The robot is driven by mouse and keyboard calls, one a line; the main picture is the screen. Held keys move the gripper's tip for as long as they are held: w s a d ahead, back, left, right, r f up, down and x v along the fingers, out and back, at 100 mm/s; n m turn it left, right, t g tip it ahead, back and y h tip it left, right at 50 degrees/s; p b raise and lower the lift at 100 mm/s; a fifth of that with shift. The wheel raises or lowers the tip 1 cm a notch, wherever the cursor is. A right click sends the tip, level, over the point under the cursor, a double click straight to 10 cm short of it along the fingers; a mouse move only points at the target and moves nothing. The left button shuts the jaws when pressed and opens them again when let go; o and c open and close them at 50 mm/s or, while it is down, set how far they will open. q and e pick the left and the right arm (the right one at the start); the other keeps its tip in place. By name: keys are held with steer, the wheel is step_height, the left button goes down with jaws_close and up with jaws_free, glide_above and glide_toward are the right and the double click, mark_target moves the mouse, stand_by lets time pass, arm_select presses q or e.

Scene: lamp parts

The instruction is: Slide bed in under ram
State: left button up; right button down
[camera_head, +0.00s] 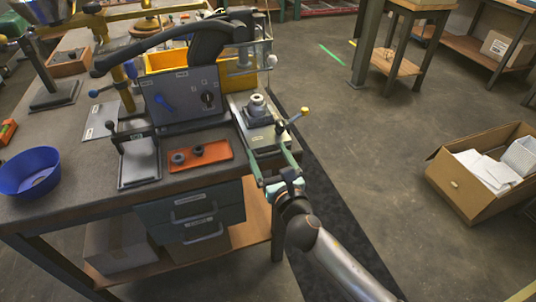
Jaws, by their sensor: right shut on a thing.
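The bed (258,138) is a light metal plate at the right edge of the workbench. A round metal fitting stands on it, and a short lever with a yellow knob sticks out to its right. My right gripper (270,158) reaches in from the front, with its green fingers shut on the near end of the bed. The exact contact is small in view. The ram appears to be in the dark press head (243,55) behind the bed, below a long black lever (190,48). The fitting is in front of the press head. My left gripper does not show.
A grey panel (182,97) stands left of the bed. An orange tray (200,156) with dark rings, a metal plate stand (139,163) and a blue bowl (30,172) are on the bench (90,190). A cardboard box (460,190) sits on open floor at right.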

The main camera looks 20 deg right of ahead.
mark_target(252, 127)
steer(key=w, duration=0.5)
steer(key=w+a, duration=0.1)
steer(key=w, duration=0.2)
jaws_free()
steer(key=shift+d, duration=0.1)
steer(key=s+p, duration=0.1)
steer(key=s, duration=1.1)
steer(key=shift+s+d, duration=0.2)
steer(key=shift+d, duration=0.1)
